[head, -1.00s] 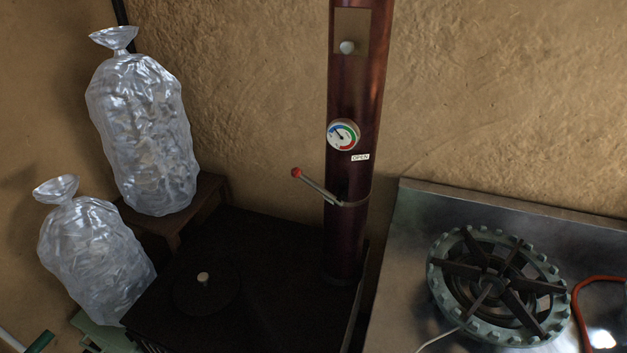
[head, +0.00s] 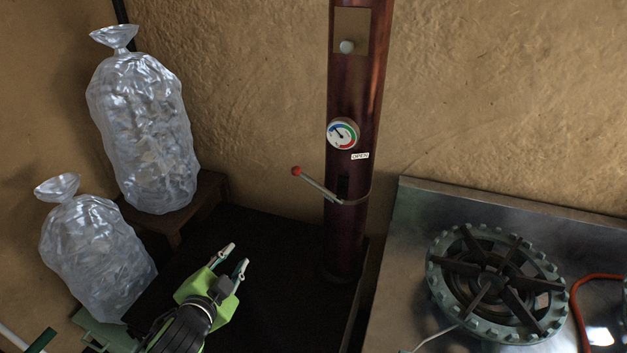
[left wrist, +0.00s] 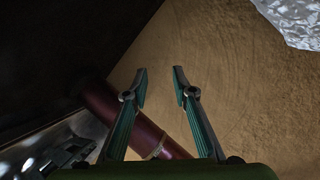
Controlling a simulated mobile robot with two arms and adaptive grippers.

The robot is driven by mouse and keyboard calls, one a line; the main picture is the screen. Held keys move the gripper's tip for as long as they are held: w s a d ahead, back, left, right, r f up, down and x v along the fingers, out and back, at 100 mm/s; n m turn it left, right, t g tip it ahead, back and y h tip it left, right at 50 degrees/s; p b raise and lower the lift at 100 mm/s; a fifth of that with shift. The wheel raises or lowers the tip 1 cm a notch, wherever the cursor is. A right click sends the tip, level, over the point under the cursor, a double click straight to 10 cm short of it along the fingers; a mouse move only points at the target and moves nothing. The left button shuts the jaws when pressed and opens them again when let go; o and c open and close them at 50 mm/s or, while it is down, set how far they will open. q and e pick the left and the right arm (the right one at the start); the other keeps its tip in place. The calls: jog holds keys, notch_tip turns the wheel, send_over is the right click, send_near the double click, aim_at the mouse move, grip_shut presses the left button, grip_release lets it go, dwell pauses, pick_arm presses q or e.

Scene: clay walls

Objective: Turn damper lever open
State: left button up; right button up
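The damper lever (head: 318,185) is a thin metal rod with a red ball at its end. It sticks out to the upper left from a band on the dark red stovepipe (head: 344,235). A small OPEN label (head: 360,156) sits on the pipe above the lever's pivot. My left gripper (head: 235,254) is open and empty over the dark stove top, below and left of the lever and apart from it. In the left wrist view its two fingers (left wrist: 160,85) are spread, with the pipe (left wrist: 125,120) behind the left finger. My right gripper is not in view.
A round gauge (head: 343,134) is on the pipe above the lever. Two clear plastic bags (head: 150,135) stand at the left, one on a wooden stand (head: 192,205). A metal counter with a gas burner (head: 495,285) is at the right. The dark stove top (head: 275,285) has free room.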

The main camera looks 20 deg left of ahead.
aim_at(313, 180)
pick_arm(q)
jog(key=w+d+r+m+t+h, duration=0.1)
jog(key=w+r+m+t+h, duration=0.25)
jog(key=r+m, duration=0.4)
jog(key=w+r+m+t+h, duration=0.2)
jog(key=w+r+m+h, duration=0.3)
jog(key=r, duration=0.3)
jog(key=s+d+r+m+g+h, duration=0.3)
jog(key=s+m+g+h, duration=0.45)
jog(key=m, duration=1.05)
jog(key=shift+g+h, duration=0.6)
jog(key=p+x, duration=0.2)
jog(key=x, duration=0.5)
jog(key=p+x, duration=0.3)
jog(key=x, duration=0.3)
jog(key=shift+w+d, duration=0.1)
jog(key=shift+w, duration=0.4)
jog(key=shift+w+d+f, duration=0.2)
jog(key=shift+w+d, duration=0.1)
jog(key=shift+d, duration=0.2)
grip_shut()
